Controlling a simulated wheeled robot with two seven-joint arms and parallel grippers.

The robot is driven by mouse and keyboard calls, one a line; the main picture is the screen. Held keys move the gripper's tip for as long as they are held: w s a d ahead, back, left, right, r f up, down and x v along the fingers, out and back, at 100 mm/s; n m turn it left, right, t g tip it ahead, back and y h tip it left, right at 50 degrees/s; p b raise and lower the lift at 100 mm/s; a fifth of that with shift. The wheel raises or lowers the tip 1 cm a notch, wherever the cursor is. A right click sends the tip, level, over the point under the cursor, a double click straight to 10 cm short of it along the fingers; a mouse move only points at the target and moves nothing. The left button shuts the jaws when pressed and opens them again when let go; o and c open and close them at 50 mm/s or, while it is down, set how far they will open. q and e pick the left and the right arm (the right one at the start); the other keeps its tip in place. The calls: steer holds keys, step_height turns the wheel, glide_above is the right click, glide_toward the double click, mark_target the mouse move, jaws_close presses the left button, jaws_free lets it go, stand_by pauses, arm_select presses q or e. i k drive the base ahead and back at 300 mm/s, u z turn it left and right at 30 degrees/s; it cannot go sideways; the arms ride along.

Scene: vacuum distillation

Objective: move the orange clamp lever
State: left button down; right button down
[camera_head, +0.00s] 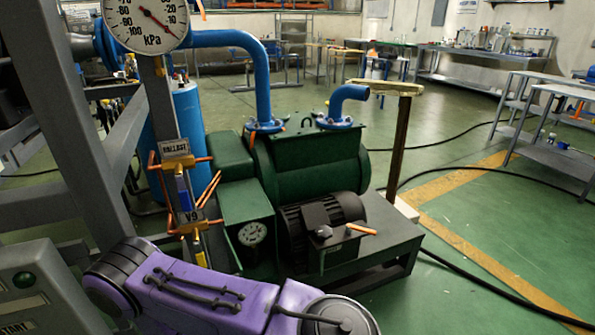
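A short orange lever (361,229) sticks out to the right from a dark bracket at the front of the black motor (322,215), low on the green pump set (310,165). It lies nearly level and looks like the clamp lever. Other orange handles (212,187) show on the pipework at the left, by the tags "BALLAST" (175,149) and "V9" (190,216). A purple link of my own arm crosses the bottom of the picture, in front of the pump base. Neither of my grippers shows, so no hand is seen at the lever.
A pressure gauge (146,18) in kPa and a grey frame (85,130) stand close at the left. A panel marked START (30,290) is at the lower left. Blue pipes (262,85) rise from the pump. Black hoses (470,275) cross the green floor, which is mostly open at the right.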

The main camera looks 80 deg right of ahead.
mark_target(348, 227)
steer(key=u, duration=0.3)
steer(key=k, duration=1.4)
steer(key=z, duration=1.75)
steer(key=i, duration=0.3)
steer(key=u, duration=0.1)
